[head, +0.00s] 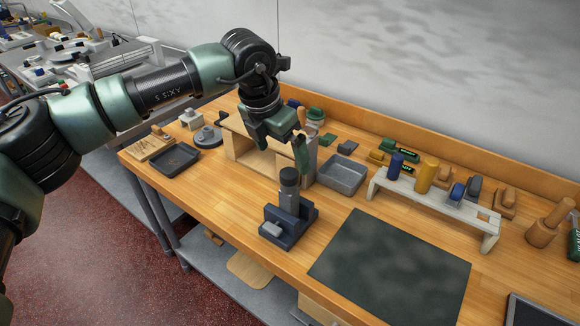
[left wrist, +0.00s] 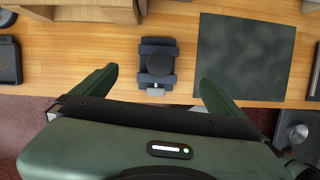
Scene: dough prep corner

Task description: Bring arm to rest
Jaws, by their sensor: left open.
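My left arm (head: 160,88) comes in from the left and reaches over the wooden table. My left gripper (head: 300,152) hangs at its end, fingers down, above and behind a dark blue holder (head: 290,226). A dark grey cylinder (head: 289,186) stands upright in the holder. In the left wrist view the gripper (left wrist: 156,84) has its two green fingers wide apart with nothing between them. The holder (left wrist: 158,44) and the round cylinder top (left wrist: 160,64) lie beyond the gap, apart from the fingers. My right gripper is in neither view.
A dark mat (head: 392,268) lies on the table (head: 335,215) right of the holder. A wooden box (head: 250,150) stands behind the gripper. A grey tray (head: 342,174) and a pale rack (head: 432,204) with several tools stand further right. A wall closes the back.

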